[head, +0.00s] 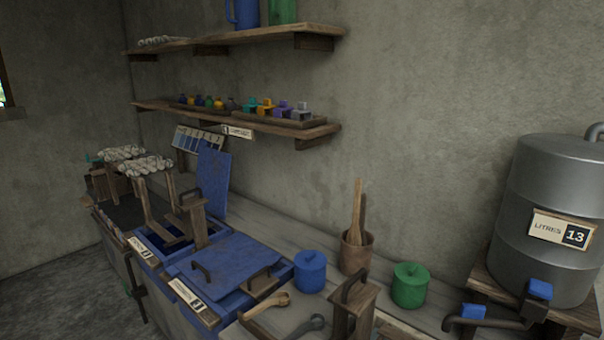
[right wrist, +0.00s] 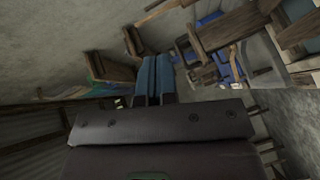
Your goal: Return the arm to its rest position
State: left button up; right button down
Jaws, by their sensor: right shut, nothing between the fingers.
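My right gripper (right wrist: 153,60) shows in the right wrist view as two blue fingers side by side, shut with nothing between them. The dark wrist housing fills the lower middle of that view. Neither gripper shows in the head view, and my left gripper is in neither view. In the right wrist view the fingers point toward wooden parts and blue items that look tilted in the picture; the gripper appears apart from them.
A bench holds blue vats with a blue lid (head: 228,262), a blue pot (head: 310,272), a green pot (head: 410,286) and a brown pot of sticks (head: 356,254). A metal tank (head: 548,200) stands right. Wall shelves (head: 235,40) hold jugs and small bottles.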

jog(key=s+f+m+g, duration=0.6)
jog(key=s+f+m, duration=0.1)
jog(key=s, duration=0.3)
jog(key=s+f+m+g, duration=0.6)
jog(key=s+f+m, duration=0.1)
jog(key=s, duration=0.4)
jog(key=w+f+n+t+y, duration=0.1)
jog(key=w+f+t, duration=0.6)
jog(key=f, duration=0.2)
jog(key=shift+f, duration=0.4)
